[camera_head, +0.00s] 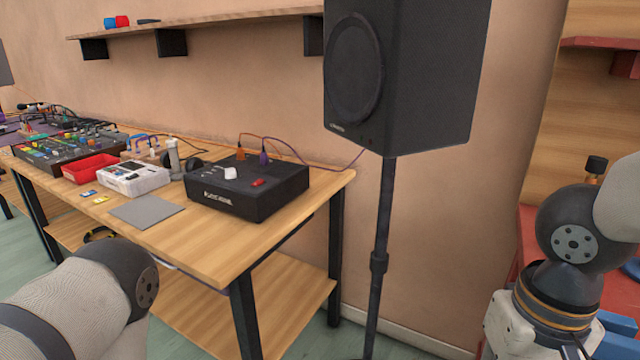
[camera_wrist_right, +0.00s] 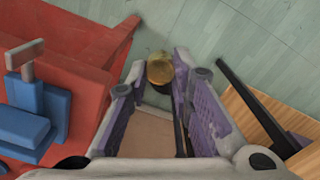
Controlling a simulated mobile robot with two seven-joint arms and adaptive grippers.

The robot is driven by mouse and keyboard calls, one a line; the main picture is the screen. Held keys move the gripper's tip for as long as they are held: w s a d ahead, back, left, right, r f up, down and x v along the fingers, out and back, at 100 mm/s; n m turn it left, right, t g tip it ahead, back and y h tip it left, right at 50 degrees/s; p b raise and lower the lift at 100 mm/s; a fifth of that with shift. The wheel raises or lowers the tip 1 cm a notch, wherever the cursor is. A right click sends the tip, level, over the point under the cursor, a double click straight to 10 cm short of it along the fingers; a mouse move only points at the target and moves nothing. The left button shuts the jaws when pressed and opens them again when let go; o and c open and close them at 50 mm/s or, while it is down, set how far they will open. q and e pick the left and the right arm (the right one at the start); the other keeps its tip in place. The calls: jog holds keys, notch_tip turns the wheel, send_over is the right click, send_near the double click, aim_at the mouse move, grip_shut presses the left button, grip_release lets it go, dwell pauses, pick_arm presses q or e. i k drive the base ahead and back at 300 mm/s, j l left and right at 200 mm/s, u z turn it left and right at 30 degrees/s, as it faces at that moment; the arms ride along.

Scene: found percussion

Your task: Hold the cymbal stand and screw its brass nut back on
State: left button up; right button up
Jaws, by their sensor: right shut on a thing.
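In the right wrist view, my right gripper (camera_wrist_right: 157,85) has its purple-padded fingers closed on a round brass piece, which looks like the brass nut (camera_wrist_right: 159,68), at the fingertips. A thin dark rod (camera_wrist_right: 180,125) shows just below the nut, between the fingers; I cannot tell whether it is part of the cymbal stand or whether it touches the nut. No cymbal stand can be made out clearly in either view. In the head view, my left arm enters at lower left and my right arm at lower right, with both grippers outside that picture.
A wooden table (camera_head: 225,262) carries a black box (camera_head: 248,190), a white device (camera_head: 134,178), a red tray (camera_head: 90,168) and a grey mat (camera_head: 147,211). A black speaker (camera_head: 405,75) stands on a pole (camera_head: 380,235). Red furniture (camera_wrist_right: 75,50) with a blue clamp-like object (camera_wrist_right: 35,110) lies beside my right gripper.

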aim_at(177, 173)
jog(key=i+j, duration=0.1)
jog(key=j, duration=0.3)
jog(key=i+j+u, duration=0.1)
jog(key=j, duration=0.3)
jog(key=i+j, duration=0.15)
jog(key=j, duration=0.25)
jog(key=i+j, duration=0.1)
jog(key=j, duration=0.25)
jog(key=i+j+u, duration=0.1)
jog(key=j, duration=0.3)
jog(key=i+j, duration=0.2)
jog(key=j, duration=0.2)
jog(key=i+j+u, duration=0.1)
jog(key=j, duration=0.25)
jog(key=i+j, duration=0.1)
jog(key=j, duration=0.25)
jog(key=i+j, duration=0.1)
jog(key=j, duration=0.2)
jog(key=i+j, duration=0.1)
jog(key=j, duration=0.25)
